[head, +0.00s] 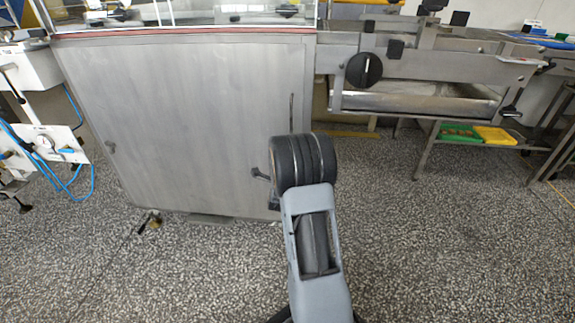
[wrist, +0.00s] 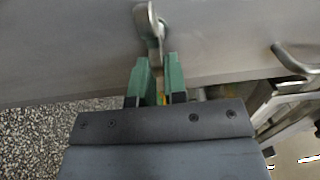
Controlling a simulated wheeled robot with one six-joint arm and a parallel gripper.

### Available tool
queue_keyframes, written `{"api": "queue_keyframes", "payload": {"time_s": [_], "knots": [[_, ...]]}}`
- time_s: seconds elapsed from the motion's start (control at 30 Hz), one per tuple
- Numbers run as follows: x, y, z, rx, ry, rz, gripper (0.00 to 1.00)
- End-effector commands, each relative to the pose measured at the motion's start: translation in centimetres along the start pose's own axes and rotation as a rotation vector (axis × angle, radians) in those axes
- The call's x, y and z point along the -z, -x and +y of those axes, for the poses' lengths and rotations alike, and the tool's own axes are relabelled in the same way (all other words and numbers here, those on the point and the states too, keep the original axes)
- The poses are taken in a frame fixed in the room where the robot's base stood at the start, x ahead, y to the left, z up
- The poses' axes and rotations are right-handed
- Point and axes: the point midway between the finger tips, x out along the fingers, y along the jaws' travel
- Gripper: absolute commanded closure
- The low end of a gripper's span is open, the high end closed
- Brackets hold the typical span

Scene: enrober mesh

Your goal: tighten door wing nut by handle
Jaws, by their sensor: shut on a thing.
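The metal door wing nut (wrist: 150,30) stands out from the grey steel door in the wrist view, with a rounded upper wing and a lower part running down between my fingertips. My gripper (wrist: 160,75) has green fingers, shut on the lower part of this wing nut; the fingers hide the contact partly. In the head view my dark wrist stands before the right edge of the door (head: 190,120) and hides most of the gripper and the nut.
A bent metal handle (wrist: 296,60) is to the right in the wrist view. A steel machine frame with a black knob (head: 364,70) is at upper right. Yellow and green trays (head: 495,136) lie on a low stand. A white unit with blue hoses (head: 52,148) is at left. The speckled floor in front is clear.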

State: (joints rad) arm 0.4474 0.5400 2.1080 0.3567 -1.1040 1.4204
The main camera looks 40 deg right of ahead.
Motion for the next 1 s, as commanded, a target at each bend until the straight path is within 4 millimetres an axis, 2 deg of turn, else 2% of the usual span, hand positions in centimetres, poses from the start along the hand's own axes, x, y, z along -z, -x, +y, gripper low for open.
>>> {"api": "queue_keyframes", "payload": {"time_s": [0.03,0.27,0.57,0.77,1.0], "knots": [[0.0,0.0,0.0,-0.001,-0.002,0.000,0.84],[0.0,0.0,0.0,-0.001,0.000,0.000,0.62],[0.0,0.3,0.0,-0.001,0.001,-0.001,0.62],[-0.1,2.9,-0.2,-0.003,0.002,-0.003,0.62],[-0.1,7.9,-0.2,-0.003,0.002,-0.004,0.62]]}}
